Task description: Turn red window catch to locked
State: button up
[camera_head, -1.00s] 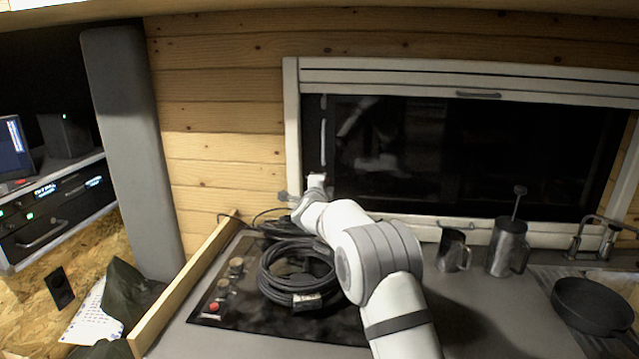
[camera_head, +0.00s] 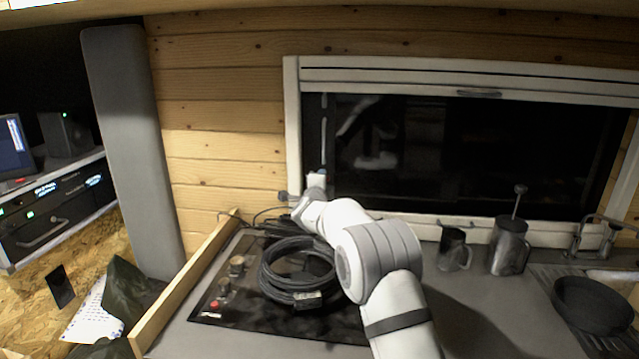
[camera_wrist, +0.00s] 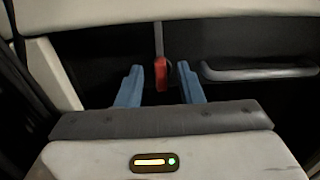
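The red window catch (camera_wrist: 161,73) shows in the wrist view as a small red piece at the end of a thin grey bar. It stands about upright between the two blue fingers of my gripper (camera_wrist: 160,84). The fingers are open, with a gap on each side of the catch, and I see no contact. In the head view my gripper (camera_head: 313,184) is at the lower left corner of the window (camera_head: 470,160), near its white frame. The catch is hidden there behind my gripper and arm.
Below my arm, a coiled black cable (camera_head: 290,290) lies on the hob (camera_head: 240,315). A metal mug (camera_head: 452,250) and a metal pot (camera_head: 509,246) stand right of my arm.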

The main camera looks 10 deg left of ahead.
jog(key=s+b, duration=0.2)
jog(key=s, duration=0.5)
jog(key=shift+s+a, duration=0.15)
jog(key=shift+s, duration=0.25)
jog(key=s+d+r+n+g+y+p, duration=0.1)
jog(key=s+d+n+g+y, duration=0.15)
jog(key=s+d+n, duration=0.4)
jog(key=s+d+r+n+g+y, duration=0.1)
jog(key=s+d+n+g, duration=0.3)
jog(key=s, duration=0.5)
jog(key=s+d+f+n+g+h, duration=0.1)
jog(key=s+d, duration=0.4)
jog(key=s, duration=0.6)
jog(key=s+d+f+n+g+h+p, duration=0.1)
jog(key=s+d+f+n+g, duration=0.3)
jog(key=s, duration=0.8)
jog(key=s+d+f+n+g+h, duration=0.1)
jog(key=s+d+f+g, duration=0.3)
jog(key=s, duration=0.7)
jog(key=shift+s+d+n+p, duration=0.4)
jog(key=shift+d+n, duration=0.45)
jog(key=shift+d, duration=0.35)
